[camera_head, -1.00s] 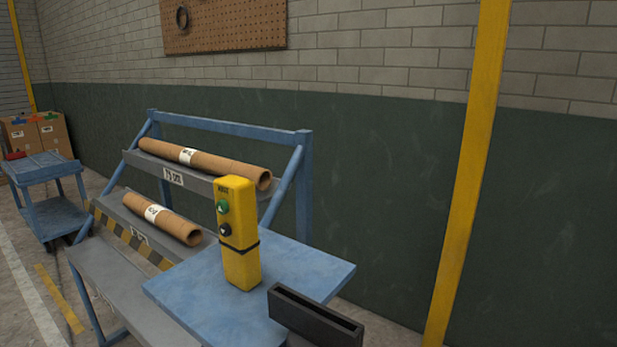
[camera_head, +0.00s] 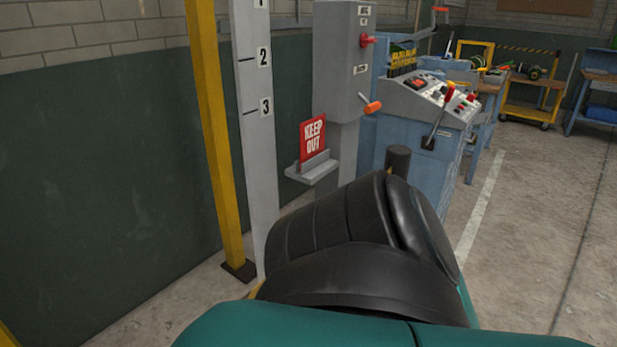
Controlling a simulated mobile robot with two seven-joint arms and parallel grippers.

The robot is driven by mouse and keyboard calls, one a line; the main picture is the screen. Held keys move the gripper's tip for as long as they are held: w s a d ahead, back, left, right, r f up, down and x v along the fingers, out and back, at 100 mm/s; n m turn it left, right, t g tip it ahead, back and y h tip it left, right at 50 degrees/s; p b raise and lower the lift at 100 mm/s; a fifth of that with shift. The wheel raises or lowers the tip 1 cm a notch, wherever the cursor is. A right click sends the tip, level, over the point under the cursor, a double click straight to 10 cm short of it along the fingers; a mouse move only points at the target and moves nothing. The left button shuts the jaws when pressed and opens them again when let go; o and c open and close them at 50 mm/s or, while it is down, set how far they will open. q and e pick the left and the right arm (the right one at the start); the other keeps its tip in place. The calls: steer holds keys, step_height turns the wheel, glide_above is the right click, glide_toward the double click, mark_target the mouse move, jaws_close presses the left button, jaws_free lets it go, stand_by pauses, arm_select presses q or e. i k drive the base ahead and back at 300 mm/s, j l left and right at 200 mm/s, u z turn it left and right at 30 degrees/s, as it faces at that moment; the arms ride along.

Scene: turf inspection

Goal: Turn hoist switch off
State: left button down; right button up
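A tall grey box (camera_head: 341,62) on a post stands right of the yellow pole. It has a red knob (camera_head: 367,41) on its right side and a lever with an orange grip (camera_head: 372,107) lower down. Its small labels are too blurred to read, so I cannot tell whether this is the hoist switch or whether it is on or off. A blue-grey console (camera_head: 428,115) beside it carries buttons and a red-handled lever (camera_head: 449,94). A large black and teal part of my own arm fills the lower middle. Neither gripper shows.
A red KEEP OUT sign (camera_head: 313,136) stands on a small grey shelf (camera_head: 312,170). A yellow pole (camera_head: 210,130) and a white numbered post (camera_head: 257,130) stand at left. A yellow cart (camera_head: 530,98) is at the back. The floor at right is clear.

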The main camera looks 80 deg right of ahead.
mark_target(364, 40)
steer(key=z, duration=2.75)
